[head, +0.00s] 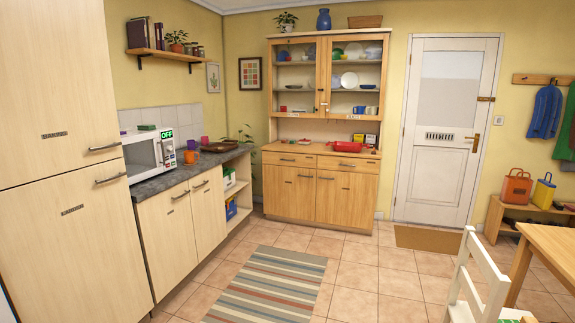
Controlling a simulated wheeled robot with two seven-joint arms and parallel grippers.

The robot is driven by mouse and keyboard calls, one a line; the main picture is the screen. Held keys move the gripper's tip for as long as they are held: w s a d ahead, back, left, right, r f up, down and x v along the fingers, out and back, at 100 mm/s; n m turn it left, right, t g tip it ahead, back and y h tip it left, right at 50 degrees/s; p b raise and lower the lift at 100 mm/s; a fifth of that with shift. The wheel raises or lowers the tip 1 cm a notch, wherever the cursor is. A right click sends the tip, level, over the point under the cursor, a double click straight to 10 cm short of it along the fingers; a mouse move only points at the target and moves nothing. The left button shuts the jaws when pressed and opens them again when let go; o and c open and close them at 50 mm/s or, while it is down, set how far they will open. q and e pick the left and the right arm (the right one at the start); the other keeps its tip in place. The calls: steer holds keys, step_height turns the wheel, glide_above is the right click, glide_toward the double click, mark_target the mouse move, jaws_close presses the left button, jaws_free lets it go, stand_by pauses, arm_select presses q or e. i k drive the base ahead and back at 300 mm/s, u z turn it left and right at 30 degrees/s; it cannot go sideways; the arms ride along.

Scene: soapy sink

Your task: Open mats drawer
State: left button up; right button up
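The wooden dresser (325,130) stands against the back wall. It has two shallow drawers side by side below its worktop, a left drawer (300,161) and a right drawer (362,167). Both look shut, each with a small dark handle on its front. I cannot read any label on them, so I cannot tell which is the mats drawer. Neither of my grippers is in view.
A striped rug (267,287) lies on the tiled floor, which is clear before the dresser. The counter (150,187) with the microwave (148,153) runs along the left. A white chair (480,280) and wooden table (550,245) stand at the right. Two cupboard doors (346,198) sit below the drawers.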

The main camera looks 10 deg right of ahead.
mark_target(268, 157)
steer(key=z, duration=0.05)
steer(key=i, duration=1.35)
steer(key=z, duration=0.2)
steer(key=i, duration=2.4)
steer(key=z, duration=0.4)
steer(key=i, duration=2.05)
steer(key=z, duration=0.2)
